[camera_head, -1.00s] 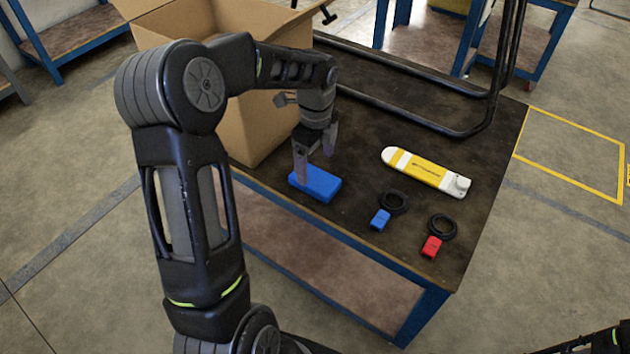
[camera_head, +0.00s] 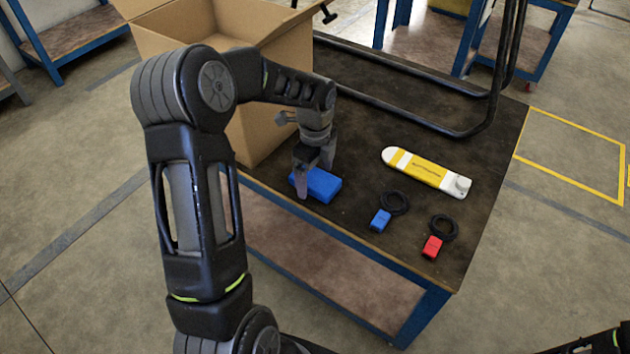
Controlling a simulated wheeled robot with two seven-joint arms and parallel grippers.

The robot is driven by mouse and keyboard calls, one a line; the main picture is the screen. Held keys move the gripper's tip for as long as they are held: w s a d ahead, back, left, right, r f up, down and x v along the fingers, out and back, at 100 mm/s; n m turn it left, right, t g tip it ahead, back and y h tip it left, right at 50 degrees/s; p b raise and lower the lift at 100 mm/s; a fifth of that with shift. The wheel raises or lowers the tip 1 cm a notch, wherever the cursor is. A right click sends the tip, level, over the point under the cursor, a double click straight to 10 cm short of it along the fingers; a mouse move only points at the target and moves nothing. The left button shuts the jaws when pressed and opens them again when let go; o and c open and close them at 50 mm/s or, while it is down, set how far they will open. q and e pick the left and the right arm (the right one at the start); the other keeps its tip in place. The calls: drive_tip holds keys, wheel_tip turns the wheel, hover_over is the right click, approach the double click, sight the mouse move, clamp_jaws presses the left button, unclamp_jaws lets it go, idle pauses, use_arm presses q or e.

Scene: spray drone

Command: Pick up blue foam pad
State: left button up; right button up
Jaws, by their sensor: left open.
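The blue foam pad (camera_head: 320,185) is a small flat block lying on the dark tabletop (camera_head: 352,222) near its front left edge. My left gripper (camera_head: 316,182) is open and low over the pad, pointing down. One finger shows in front of the pad's near left side and the other shows behind it at the far side. I cannot tell whether the fingers touch the pad. Part of the pad is hidden by the near finger. A bit of my right arm shows at the bottom right corner, but its gripper cannot be made out.
An open cardboard box (camera_head: 262,125) stands left of the pad, close to my arm. A white and yellow device (camera_head: 428,172) lies to the right. Blue (camera_head: 380,220) and red (camera_head: 432,246) tags with black rings lie nearer. A black tubular frame (camera_head: 430,118) lies behind.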

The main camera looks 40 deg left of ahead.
use_arm(q)
drive_tip(key=c, duration=1.4)
